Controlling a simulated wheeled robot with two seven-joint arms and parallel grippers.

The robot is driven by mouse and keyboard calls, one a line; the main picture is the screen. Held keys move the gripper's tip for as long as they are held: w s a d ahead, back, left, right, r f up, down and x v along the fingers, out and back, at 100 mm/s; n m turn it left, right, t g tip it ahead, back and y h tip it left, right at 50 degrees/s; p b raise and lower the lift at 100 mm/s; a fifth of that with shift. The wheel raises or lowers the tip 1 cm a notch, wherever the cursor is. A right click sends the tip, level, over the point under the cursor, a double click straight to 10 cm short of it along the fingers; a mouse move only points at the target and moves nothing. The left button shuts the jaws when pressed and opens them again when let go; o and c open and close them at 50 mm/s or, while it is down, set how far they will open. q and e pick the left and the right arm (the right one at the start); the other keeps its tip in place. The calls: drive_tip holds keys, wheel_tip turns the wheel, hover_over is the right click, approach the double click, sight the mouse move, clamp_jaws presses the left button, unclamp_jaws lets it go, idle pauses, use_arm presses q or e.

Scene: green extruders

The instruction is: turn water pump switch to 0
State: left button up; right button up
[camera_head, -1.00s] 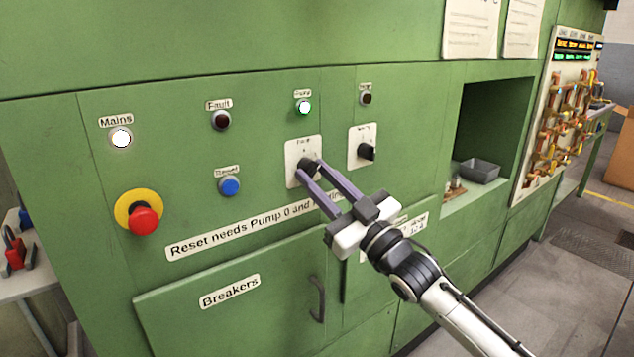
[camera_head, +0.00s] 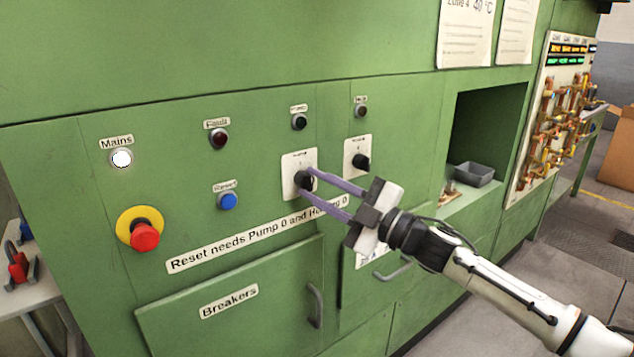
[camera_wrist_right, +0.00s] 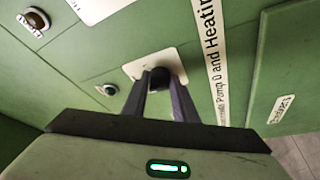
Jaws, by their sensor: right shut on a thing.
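The pump switch is a black knob (camera_head: 303,180) on a white plate (camera_head: 291,163) of the green panel, left of a second, similar switch (camera_head: 361,161). My right gripper (camera_head: 304,182) is shut on the pump switch knob, its two purple fingers on either side. The right wrist view shows the same knob (camera_wrist_right: 159,78) between the fingertips. The fingers partly hide the knob, so its exact pointer position is hard to read. The pump lamp (camera_head: 299,122) above the plate is dark. My left gripper is not in view.
The Mains lamp (camera_head: 121,158) is lit white. A red emergency button (camera_head: 144,236) on a yellow ring and a blue reset button (camera_head: 228,201) sit to the left. Below are a breakers door (camera_head: 235,310) and handles. A recess with a grey tray (camera_head: 473,174) is at right.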

drive_tip(key=shift+n+g, duration=0.3)
drive_tip(key=shift+n, duration=0.1)
drive_tip(key=o, duration=1)
drive_tip(key=shift+o, duration=0.2)
drive_tip(key=b+v, duration=0.1)
drive_tip(key=v, duration=0.9)
drive_tip(key=shift+d, duration=0.15)
drive_tip(key=shift+s, duration=0.15)
